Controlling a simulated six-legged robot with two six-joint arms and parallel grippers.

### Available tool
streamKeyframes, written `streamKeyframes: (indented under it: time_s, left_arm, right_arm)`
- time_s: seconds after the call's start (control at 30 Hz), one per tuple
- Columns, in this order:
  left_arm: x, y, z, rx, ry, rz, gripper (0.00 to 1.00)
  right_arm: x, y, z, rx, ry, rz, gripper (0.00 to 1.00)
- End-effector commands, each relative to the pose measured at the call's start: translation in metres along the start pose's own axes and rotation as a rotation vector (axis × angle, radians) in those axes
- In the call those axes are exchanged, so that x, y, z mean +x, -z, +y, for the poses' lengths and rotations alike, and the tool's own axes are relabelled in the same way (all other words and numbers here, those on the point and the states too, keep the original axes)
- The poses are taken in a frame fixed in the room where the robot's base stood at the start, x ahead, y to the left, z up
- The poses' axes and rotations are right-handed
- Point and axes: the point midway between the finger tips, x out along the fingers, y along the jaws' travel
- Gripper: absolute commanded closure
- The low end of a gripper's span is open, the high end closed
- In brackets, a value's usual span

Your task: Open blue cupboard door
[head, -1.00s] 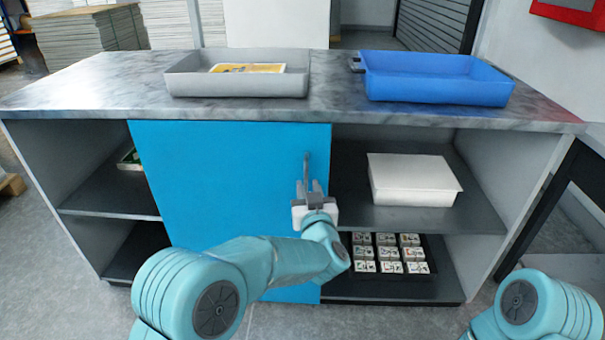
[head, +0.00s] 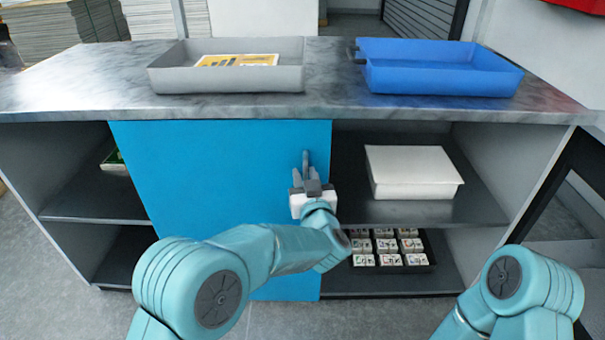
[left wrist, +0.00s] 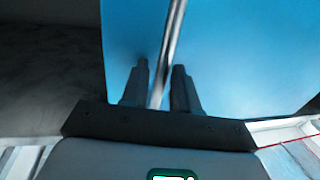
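The blue cupboard door (head: 215,175) is a flat panel covering the middle of the cupboard front, between open shelf bays. Its upright metal handle (head: 305,160) is near the door's right edge. My left gripper (head: 306,180) is at the handle. In the left wrist view, the handle (left wrist: 172,40) runs between the two dark fingers of the left gripper (left wrist: 160,85). The fingers stand apart with a gap beside the bar, so they look open around it. My right gripper is out of view; only part of my right arm shows at lower right.
The marbled countertop (head: 325,85) holds a grey tray (head: 225,80) and a blue tray (head: 440,80). The right bay has a white box (head: 412,175) above and a dark tray of small blocks (head: 388,250) below. Grey floor lies in front.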

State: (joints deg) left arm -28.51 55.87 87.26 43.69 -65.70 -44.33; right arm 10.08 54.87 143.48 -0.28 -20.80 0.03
Motion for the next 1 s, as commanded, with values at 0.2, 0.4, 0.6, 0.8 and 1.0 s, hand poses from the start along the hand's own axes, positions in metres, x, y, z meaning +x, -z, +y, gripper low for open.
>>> streamKeyframes:
  time_s: [0.2, 0.4, 0.6, 0.8, 1.0]
  left_arm:
    - [-0.0025, 0.0006, 0.0016, 0.0, 0.0, 0.001, 0.71]
    - [-0.0031, 0.0008, 0.0017, 0.0, 0.0, 0.001, 0.77]
    - [0.0014, 0.0004, 0.0, -0.001, 0.001, 0.001, 1.0]
    - [0.0002, 0.0005, 0.0001, 0.0, -0.004, 0.001, 1.0]
    - [-0.0026, -0.0005, -0.0028, 0.0, -0.018, 0.0, 1.0]
  right_arm:
    - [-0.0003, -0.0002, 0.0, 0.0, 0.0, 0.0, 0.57]
    - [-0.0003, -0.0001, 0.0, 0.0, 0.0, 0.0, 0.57]
    - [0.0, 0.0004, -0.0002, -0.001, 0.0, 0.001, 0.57]
    - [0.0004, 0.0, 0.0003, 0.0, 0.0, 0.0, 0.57]
    - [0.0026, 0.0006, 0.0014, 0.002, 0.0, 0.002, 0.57]
